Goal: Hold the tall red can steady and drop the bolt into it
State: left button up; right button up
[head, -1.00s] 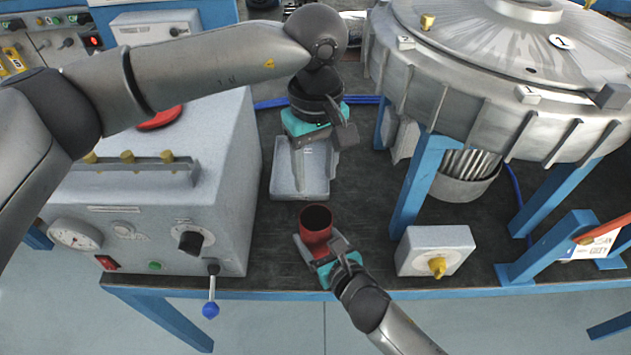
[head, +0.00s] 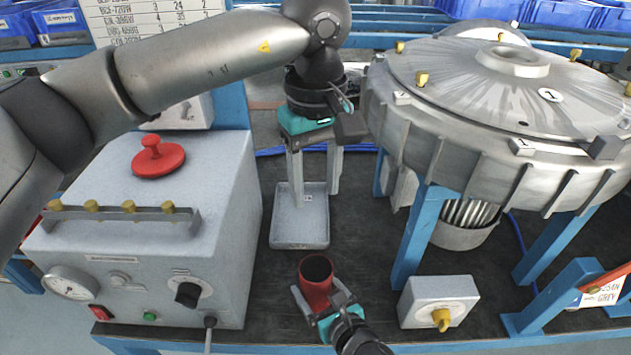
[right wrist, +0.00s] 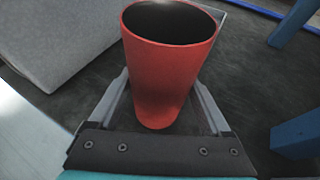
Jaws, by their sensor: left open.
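The tall red can (head: 314,286) stands upright on the dark bench top near its front edge, its open dark mouth facing up. In the right wrist view the can (right wrist: 166,80) stands between the two fingers, which meet its sides. My right gripper (head: 322,302) is shut on it, low down. My left gripper (head: 315,178) is open, fingers pointing down, over the far part of a grey tray (head: 300,240). No bolt shows between its fingers. I cannot make out a bolt; only a small pale mark shows near the tray's far part.
A grey control box (head: 150,235) with a gauge and red knob stands at left. A large metal blower housing (head: 480,110) on blue legs (head: 424,235) fills the right. A small box with a yellow knob (head: 438,302) sits right of the can. Bench between tray and can is clear.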

jog(key=shift+o, duration=1.1)
